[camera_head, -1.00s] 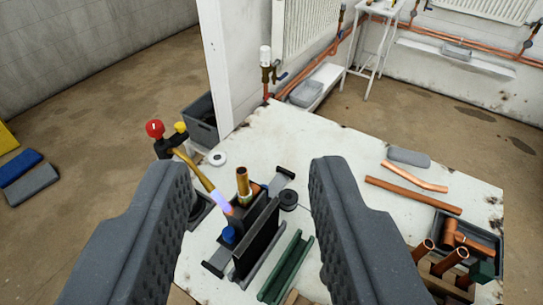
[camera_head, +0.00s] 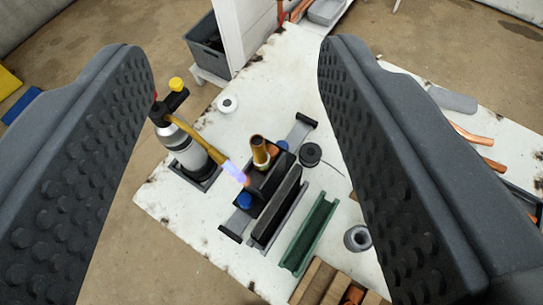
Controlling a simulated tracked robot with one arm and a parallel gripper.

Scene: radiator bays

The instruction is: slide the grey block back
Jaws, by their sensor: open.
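A dark grey upright block (camera_head: 277,207) stands in a fixture on the white tabletop, in the middle of the view. It stands beside a grey rail (camera_head: 301,131) with black end stops. I cannot tell exactly how it sits on the rail. A brass-coloured pipe (camera_head: 260,152) stands upright just behind the block. The torch (camera_head: 185,142) stands to the left, and its bluish flame points at the fixture near the pipe. My gripper (camera_head: 235,55) is open and empty, with its two wide fingers on either side of the fixture in the picture, above the table.
A green channel (camera_head: 309,235) lies right of the block. A black spool (camera_head: 310,154) and a grey ring (camera_head: 357,238) are nearby. A wooden block (camera_head: 320,285) is at the bottom. A white roll (camera_head: 228,104) lies at the back left. The table's back middle is clear.

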